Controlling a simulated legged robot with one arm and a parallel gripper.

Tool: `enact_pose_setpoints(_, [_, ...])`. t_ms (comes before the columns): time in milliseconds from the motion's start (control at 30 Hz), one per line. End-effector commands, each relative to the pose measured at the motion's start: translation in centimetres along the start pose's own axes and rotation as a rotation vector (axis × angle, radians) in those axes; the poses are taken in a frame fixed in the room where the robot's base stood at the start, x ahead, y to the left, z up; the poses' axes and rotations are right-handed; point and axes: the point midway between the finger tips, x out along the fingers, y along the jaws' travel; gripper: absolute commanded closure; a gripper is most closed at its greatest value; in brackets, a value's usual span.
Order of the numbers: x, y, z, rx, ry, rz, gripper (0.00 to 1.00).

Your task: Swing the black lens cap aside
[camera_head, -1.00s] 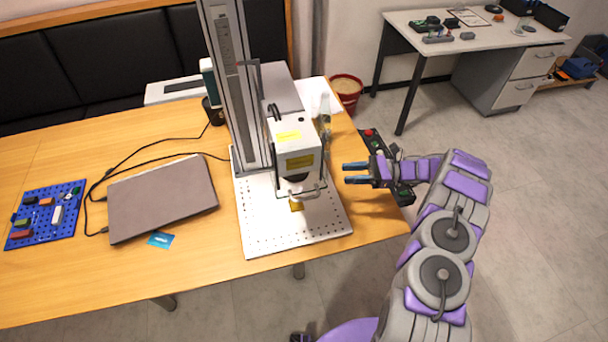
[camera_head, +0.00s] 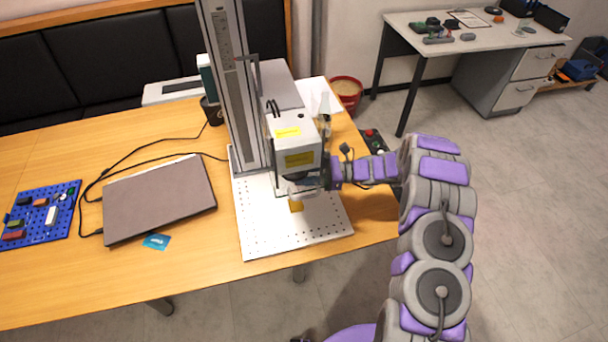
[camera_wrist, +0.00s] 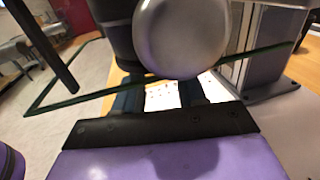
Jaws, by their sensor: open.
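The white laser marker head (camera_head: 290,150) hangs on its column above a white perforated base plate (camera_head: 262,228). My gripper (camera_head: 312,180) has its fingers at the lower right side of the head, partly hidden by it. In the wrist view my open gripper (camera_wrist: 160,92) shows two dark fingers, with the bright plate between them. A glossy grey round disc (camera_wrist: 180,35) is right in front of the fingers and covers their tips. A dark cylinder (camera_wrist: 118,35) is beside it. I cannot tell for sure which is the lens cap, or whether the fingers touch it.
A thin frame (camera_wrist: 75,100) surrounds the space under the head. A small yellow block (camera_head: 296,206) sits on the plate. A closed laptop (camera_head: 160,198) and a blue pegboard (camera_head: 42,215) lie to the left. A control box (camera_head: 373,140) is behind my arm.

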Motion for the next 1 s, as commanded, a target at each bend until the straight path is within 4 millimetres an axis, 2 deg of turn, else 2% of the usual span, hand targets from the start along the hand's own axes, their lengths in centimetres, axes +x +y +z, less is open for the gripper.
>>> enact_pose_setpoints(200, [0.04, 0.01, -0.01, 0.0, 0.0, 0.0, 0.6])
enact_pose_setpoints(633, [0.02, -0.01, -0.02, 0.0, 0.0, 0.0, 1.0])
enact_pose_setpoints(1000, [-0.01, -0.05, -0.01, 0.0, 0.0, -0.001, 1.0])
